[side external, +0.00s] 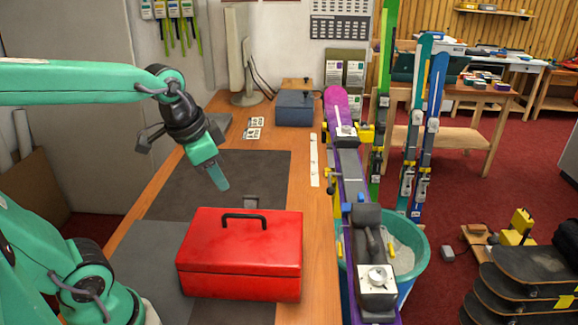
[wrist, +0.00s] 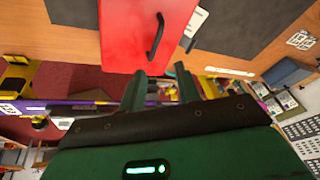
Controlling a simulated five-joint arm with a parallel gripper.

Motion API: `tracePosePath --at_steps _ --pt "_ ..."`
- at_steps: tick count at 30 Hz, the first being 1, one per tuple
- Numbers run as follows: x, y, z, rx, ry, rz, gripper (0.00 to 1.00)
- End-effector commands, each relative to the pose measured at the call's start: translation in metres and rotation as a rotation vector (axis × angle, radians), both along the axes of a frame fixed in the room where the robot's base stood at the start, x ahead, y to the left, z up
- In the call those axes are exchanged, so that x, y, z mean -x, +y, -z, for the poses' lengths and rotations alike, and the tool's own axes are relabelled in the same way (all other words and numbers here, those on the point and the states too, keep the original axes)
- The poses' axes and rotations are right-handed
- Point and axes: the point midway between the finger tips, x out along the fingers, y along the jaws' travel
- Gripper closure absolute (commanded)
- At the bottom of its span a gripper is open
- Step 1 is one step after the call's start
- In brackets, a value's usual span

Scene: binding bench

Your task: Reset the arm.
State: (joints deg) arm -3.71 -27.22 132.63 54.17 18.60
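My green arm reaches in from the left in the side external view, and my gripper (side external: 220,184) points down over the dark mat on the bench. It is above and behind the red box, apart from it. In the wrist view my gripper (wrist: 160,71) shows two green fingers with a gap between them and nothing held. The red box (side external: 240,275), lid shut and black handle on top, sits at the front of the bench. The red box also shows at the top of the wrist view (wrist: 125,35).
A purple ski (side external: 337,106) is clamped along the bench's right edge, with a teal bucket (side external: 415,262) beneath. A blue-grey box (side external: 294,108) and a monitor (side external: 240,55) stand at the back. The dark mat (side external: 262,172) has bare room behind the red box. Skateboards (side external: 525,285) are stacked at lower right.

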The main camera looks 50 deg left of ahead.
Motion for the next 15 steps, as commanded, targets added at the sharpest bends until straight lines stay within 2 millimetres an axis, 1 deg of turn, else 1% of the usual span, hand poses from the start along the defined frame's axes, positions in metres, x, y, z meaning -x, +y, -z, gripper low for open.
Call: tracePosePath --at_steps 1,6,11,15 --pt "0.008 -0.003 -0.001 0.013 -0.024 -0.027 0.67" --pt "0.031 -0.012 0.001 0.067 -0.083 -0.129 0.67" --pt "0.045 -0.016 0.003 0.108 -0.123 -0.198 0.67" --pt "0.051 -0.018 0.005 0.126 -0.137 -0.226 0.67"
